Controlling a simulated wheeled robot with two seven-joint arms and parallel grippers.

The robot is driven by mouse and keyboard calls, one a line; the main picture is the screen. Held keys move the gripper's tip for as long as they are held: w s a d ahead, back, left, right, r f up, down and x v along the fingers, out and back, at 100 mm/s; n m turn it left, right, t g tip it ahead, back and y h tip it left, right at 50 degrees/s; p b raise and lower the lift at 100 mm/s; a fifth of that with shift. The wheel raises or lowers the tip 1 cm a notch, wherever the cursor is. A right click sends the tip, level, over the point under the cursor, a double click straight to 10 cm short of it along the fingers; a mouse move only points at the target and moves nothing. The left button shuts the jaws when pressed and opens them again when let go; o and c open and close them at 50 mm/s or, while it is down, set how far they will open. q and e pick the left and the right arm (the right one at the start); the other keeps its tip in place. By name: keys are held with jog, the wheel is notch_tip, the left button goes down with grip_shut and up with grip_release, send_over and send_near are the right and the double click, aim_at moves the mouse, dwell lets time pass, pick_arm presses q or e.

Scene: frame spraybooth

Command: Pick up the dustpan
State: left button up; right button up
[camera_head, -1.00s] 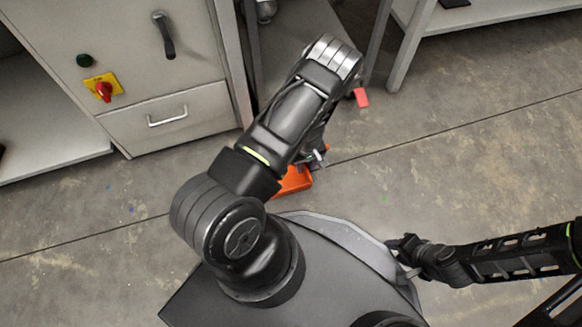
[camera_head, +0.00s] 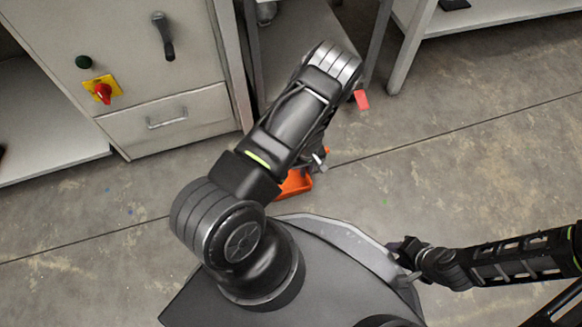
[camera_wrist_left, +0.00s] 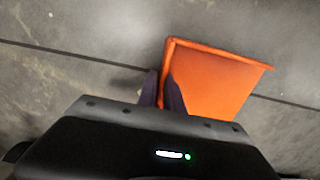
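The orange dustpan (camera_head: 297,182) is on the floor in the head view, mostly hidden behind my left arm. In the left wrist view its open tray (camera_wrist_left: 218,82) shows clearly, with a raised rim on the left. My left gripper (camera_wrist_left: 161,82) has one dark finger on each side of that left wall, with a thin strip of orange between them; it looks shut on the wall. In the head view my left gripper (camera_head: 319,160) is partly hidden by the arm. My right gripper (camera_head: 402,250) is at the right, beside my base, away from the dustpan; its fingers are too small to read.
A small red-pink piece (camera_head: 361,99) shows beyond my left arm. A grey cabinet (camera_head: 165,75) with a drawer and red switch stands at upper left. Metal table legs (camera_head: 409,50) stand at the top. The concrete floor (camera_head: 460,160) at right is clear.

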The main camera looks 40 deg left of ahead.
pick_arm(q)
grip_shut()
dwell(1.0)
jog(key=shift+r, duration=0.1)
notch_tip(320, 180, up, 10)
jog(key=p, duration=0.5)
dwell(0.5)
